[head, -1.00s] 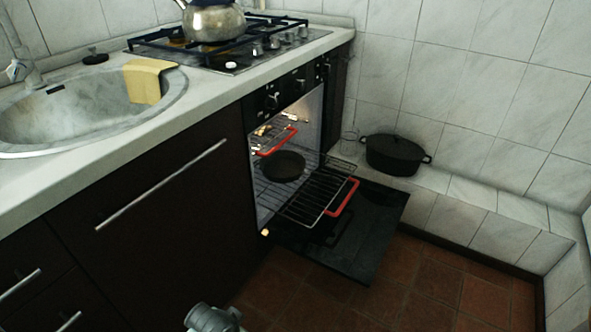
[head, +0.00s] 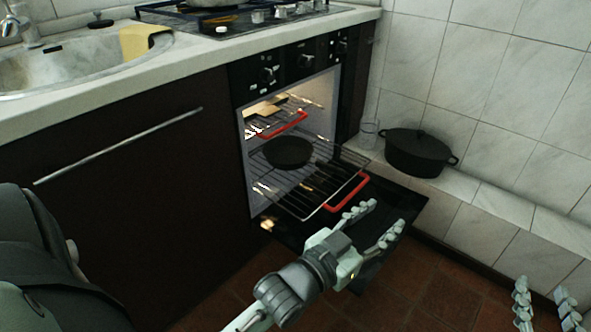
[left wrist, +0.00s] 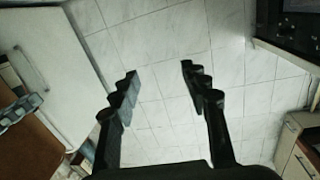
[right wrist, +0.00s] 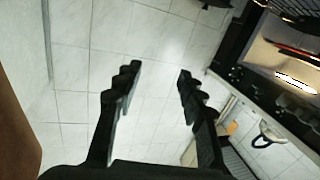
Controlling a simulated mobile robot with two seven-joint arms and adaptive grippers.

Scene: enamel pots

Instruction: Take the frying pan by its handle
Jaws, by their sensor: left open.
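The dark round frying pan (head: 288,152) sits on a wire rack inside the lit, open oven. Its handle seems to point right, toward the oven's opening, but it is hard to make out against the rack. My left gripper (head: 377,219) is open and empty, in front of the oven over the lowered door, below and to the right of the pan and apart from it. Its spread fingers show in the left wrist view (left wrist: 160,72). My right gripper (head: 543,291) is open at the lower right, far from the pan; its fingers also stand apart in the right wrist view (right wrist: 158,70).
The oven door (head: 405,205) hangs open. A wire rack with a red edge (head: 347,192) juts out of the oven above it. A black lidded pot (head: 420,153) and a glass (head: 369,133) stand on the tiled ledge to the right. The counter (head: 195,48) runs above left.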

